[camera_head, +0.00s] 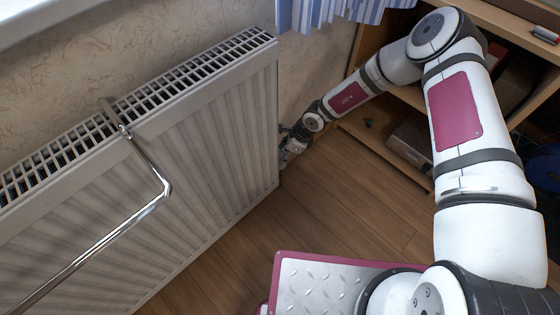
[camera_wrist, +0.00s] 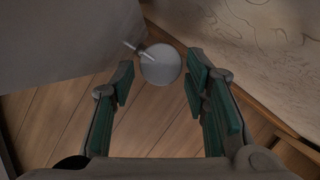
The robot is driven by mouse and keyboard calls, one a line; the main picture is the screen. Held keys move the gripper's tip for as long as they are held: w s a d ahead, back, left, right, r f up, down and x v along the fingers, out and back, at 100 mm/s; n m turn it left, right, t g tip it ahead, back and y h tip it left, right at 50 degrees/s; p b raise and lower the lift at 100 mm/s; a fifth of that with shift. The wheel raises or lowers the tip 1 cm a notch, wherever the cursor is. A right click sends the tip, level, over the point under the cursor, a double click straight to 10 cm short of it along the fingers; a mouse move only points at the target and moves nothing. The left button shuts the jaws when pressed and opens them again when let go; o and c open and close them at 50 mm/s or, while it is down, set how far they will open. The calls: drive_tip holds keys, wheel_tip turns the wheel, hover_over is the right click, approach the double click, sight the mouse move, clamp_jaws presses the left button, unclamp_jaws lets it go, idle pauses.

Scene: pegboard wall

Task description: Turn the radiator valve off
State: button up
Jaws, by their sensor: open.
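The white ribbed radiator (camera_head: 180,165) stands along the wall at left in the head view. Its side also shows at the top left of the wrist view (camera_wrist: 60,45). The radiator valve (camera_wrist: 160,65) is a round grey knob in the wrist view, with a thin pale stem at its upper left. My gripper (camera_wrist: 158,84) is open, with a green-padded finger on either side of the knob in the picture. I cannot tell whether either finger touches it. In the head view my gripper (camera_head: 287,148) is at the radiator's right end, and the valve there is hard to make out.
A chrome rail (camera_head: 150,165) hangs over the radiator's front. A wooden shelf (camera_head: 385,150) with items stands behind my arm at right. A blue-striped curtain (camera_head: 330,12) hangs above. The wooden floor (camera_head: 340,205) between radiator and shelf is clear.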

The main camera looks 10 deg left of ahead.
sight(283, 155)
drive_tip(key=shift+b+x, duration=0.75)
drive_tip(key=shift+x, duration=1.2)
drive_tip(key=shift+c, duration=0.2)
drive_tip(key=c, duration=0.8)
